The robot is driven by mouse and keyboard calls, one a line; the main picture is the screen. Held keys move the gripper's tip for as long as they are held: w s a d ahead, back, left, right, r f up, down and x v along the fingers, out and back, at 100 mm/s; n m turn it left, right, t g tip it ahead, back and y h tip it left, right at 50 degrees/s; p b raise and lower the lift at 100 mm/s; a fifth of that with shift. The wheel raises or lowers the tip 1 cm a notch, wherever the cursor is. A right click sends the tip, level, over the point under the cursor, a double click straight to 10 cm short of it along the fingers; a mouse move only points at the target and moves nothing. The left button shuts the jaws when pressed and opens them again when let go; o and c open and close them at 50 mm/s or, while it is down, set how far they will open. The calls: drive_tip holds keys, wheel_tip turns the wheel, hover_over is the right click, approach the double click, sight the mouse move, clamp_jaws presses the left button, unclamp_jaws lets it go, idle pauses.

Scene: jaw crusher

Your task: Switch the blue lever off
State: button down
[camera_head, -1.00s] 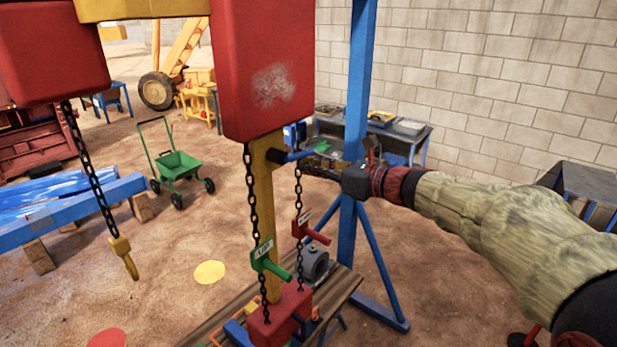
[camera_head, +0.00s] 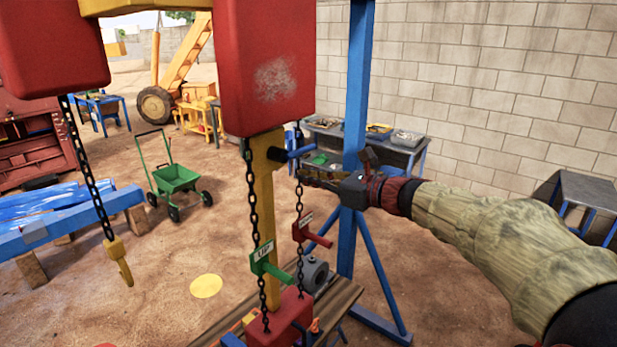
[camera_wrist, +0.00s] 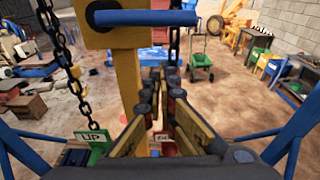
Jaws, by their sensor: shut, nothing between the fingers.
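The blue lever (camera_head: 300,151) sticks out to the right from a black pivot on the yellow post (camera_head: 267,200), under a red block. In the wrist view the lever (camera_wrist: 130,17) lies as a near-level bar across the top. My gripper (camera_head: 303,174) is shut and empty, its fingers pointing left just below the lever in the head view. In the wrist view the fingertips (camera_wrist: 161,73) meet below the lever's right end. I cannot tell whether they touch it.
A chain (camera_head: 299,210) hangs close by the fingertips. A green handle marked UP (camera_head: 268,262) and a red handle (camera_head: 312,236) hang lower. A blue upright (camera_head: 357,90) stands beside my gripper. A green cart (camera_head: 175,178) stands on the open sandy floor at left.

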drive_tip(key=v, duration=0.9)
drive_tip(key=s+d+f+n+g+h+b, duration=0.1)
drive_tip(key=s+d+f+n+h+b, duration=0.3)
drive_tip(key=s+f, duration=0.7)
drive_tip(key=s+d+f+n+g+h+b, duration=0.2)
drive_tip(key=s+d+f+n+h+b, duration=0.1)
drive_tip(key=s+f+n+b, duration=0.5)
drive_tip(key=s+d+f+n+g+h+b, duration=0.1)
drive_tip(key=s+d+f+n+h+b, duration=0.3)
drive_tip(key=s+f+n, duration=0.9)
drive_tip(key=shift+s+d+f+h+b, duration=0.3)
drive_tip(key=shift+s+f+h+b, duration=0.8)
drive_tip(key=shift+f, duration=2.25)
